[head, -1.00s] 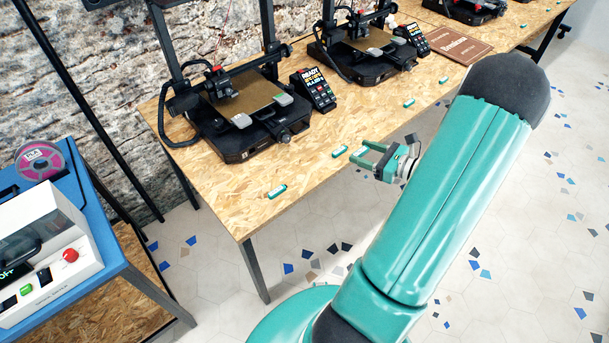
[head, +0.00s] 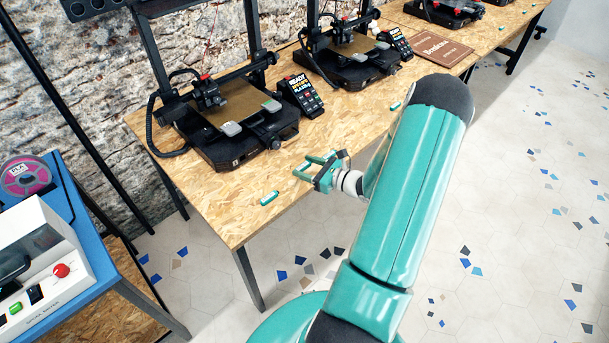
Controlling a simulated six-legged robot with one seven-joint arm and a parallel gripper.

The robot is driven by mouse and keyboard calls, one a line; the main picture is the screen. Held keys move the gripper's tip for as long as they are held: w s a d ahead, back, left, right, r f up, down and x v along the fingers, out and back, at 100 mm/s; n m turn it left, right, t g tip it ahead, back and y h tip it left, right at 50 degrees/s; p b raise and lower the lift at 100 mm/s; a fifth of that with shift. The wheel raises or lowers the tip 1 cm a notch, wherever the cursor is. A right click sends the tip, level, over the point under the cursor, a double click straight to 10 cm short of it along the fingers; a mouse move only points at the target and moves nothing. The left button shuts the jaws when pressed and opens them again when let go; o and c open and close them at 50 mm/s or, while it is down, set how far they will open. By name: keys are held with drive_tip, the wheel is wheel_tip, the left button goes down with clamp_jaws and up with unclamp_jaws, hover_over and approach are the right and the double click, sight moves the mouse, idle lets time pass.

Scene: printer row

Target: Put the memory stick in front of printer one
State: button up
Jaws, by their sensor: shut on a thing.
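A small teal and white piece (head: 269,198) lies near the front edge, left of my gripper.
Another teal and white piece (head: 395,106) lies farther right on the table (head: 215,205). A blue table (head: 85,235) with a white machine (head: 38,262) is at the left. Bare table surrounds the near piece.

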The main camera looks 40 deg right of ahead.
drive_tip(key=shift+w+a+f, duration=0.15)
drive_tip(key=shift+w+f, duration=0.1)
drive_tip(key=shift+f, duration=0.15)
drive_tip(key=shift+w+a+f, duration=0.1)
drive_tip(key=shift+w+f, duration=0.05)
drive_tip(key=shift+f, duration=1.5)
drive_tip(key=o, duration=0.9)
drive_tip(key=shift+f, duration=0.1)
drive_tip(key=shift+o, duration=0.2)
